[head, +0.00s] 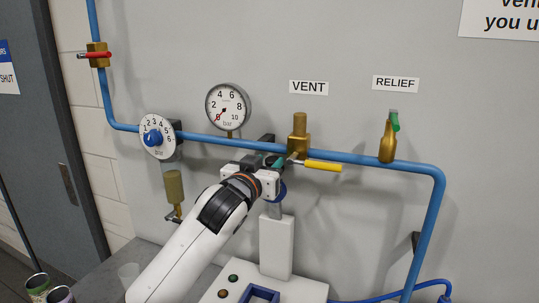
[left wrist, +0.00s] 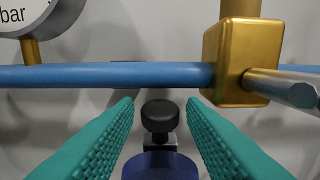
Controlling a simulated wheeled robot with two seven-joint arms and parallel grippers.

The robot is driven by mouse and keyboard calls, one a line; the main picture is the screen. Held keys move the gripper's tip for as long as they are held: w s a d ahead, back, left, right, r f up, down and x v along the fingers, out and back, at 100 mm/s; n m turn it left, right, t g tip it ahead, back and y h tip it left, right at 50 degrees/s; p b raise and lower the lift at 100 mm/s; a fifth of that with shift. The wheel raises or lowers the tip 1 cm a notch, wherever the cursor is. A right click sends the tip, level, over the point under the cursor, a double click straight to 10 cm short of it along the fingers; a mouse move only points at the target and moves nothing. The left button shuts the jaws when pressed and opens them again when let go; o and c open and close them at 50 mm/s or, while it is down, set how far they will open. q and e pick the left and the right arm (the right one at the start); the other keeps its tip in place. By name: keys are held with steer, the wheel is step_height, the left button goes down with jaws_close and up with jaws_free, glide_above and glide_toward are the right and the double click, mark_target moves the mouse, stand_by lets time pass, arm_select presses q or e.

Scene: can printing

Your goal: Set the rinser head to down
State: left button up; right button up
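My left gripper (head: 281,163) is in front of the blue pipe, just left of the brass vent valve. In the left wrist view its two green fingers (left wrist: 160,103) are open with nothing between the pads. A black knob (left wrist: 160,116) on a metal stem shows past the fingertips, centred in the gap; I cannot tell whether they reach it. Below it is a dark blue round part (left wrist: 160,166), also seen in the head view (head: 281,190) above a white post (head: 277,246). This seems to be the rinser head; its setting is not clear. My right gripper is out of view.
The blue pipe (head: 350,157) runs along the wall. The vent valve (head: 298,133) has a yellow handle (head: 323,166) close to my gripper. A gauge (head: 228,106), dial (head: 157,136) and relief valve (head: 387,141) are nearby. A panel with buttons (head: 234,278) is below.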

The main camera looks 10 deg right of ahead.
arm_select(q)
steer(key=shift+x, duration=0.8)
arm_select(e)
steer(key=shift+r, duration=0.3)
